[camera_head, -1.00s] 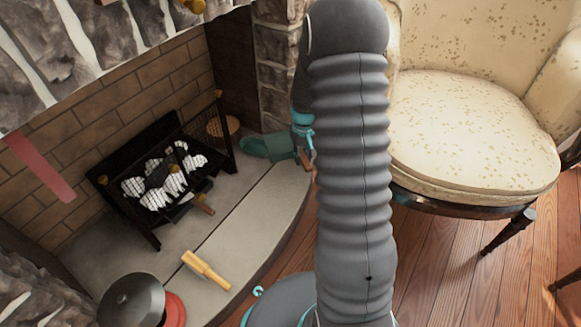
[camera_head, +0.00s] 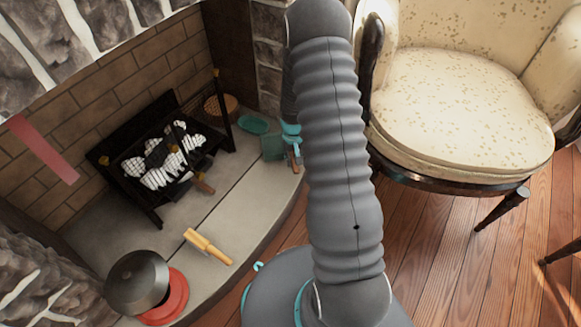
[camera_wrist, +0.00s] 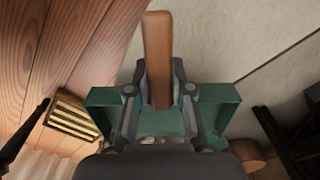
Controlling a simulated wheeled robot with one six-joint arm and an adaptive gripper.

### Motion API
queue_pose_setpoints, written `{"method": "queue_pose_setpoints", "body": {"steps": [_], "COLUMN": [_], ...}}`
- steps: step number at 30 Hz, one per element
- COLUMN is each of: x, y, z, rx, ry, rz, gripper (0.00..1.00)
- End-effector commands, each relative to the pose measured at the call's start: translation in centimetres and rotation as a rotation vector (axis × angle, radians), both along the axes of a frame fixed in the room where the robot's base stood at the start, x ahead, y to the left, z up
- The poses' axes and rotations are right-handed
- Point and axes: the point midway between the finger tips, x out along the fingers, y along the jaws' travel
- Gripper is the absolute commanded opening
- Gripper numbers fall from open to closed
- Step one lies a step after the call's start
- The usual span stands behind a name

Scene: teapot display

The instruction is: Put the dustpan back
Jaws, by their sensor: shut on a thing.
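The dustpan is green with a brown wooden handle. In the wrist view the handle (camera_wrist: 157,50) stands between the two fingers of my gripper (camera_wrist: 160,92), which is shut on it, and the green pan (camera_wrist: 221,101) spreads out behind the fingers. In the head view the dustpan (camera_head: 272,147) is beside the end of my arm, over the right end of the stone hearth. Part of the pan and my gripper are hidden by my arm there. I cannot tell whether the pan touches the hearth.
A teal oval thing (camera_head: 252,124) lies on the hearth (camera_head: 235,215) just beyond the dustpan. A black fire grate (camera_head: 160,165), a wooden-handled brush (camera_head: 207,246) and a dark pot (camera_head: 137,282) on a red base are to the left. A cream armchair (camera_head: 455,125) stands at right.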

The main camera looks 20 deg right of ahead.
Motion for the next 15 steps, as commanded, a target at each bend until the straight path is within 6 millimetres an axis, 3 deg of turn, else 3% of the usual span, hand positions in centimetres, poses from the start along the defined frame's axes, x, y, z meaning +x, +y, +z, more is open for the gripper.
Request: {"method": "queue_pose_setpoints", "body": {"steps": [5,15], "x": [0.2,0.3], "y": [0.7,0.7], "z": [-0.7,-4.4], "rx": [0.0,0.0], "ry": [-0.001,-0.001], "rz": [0.0,0.001], "gripper": [0.0,0.0]}}
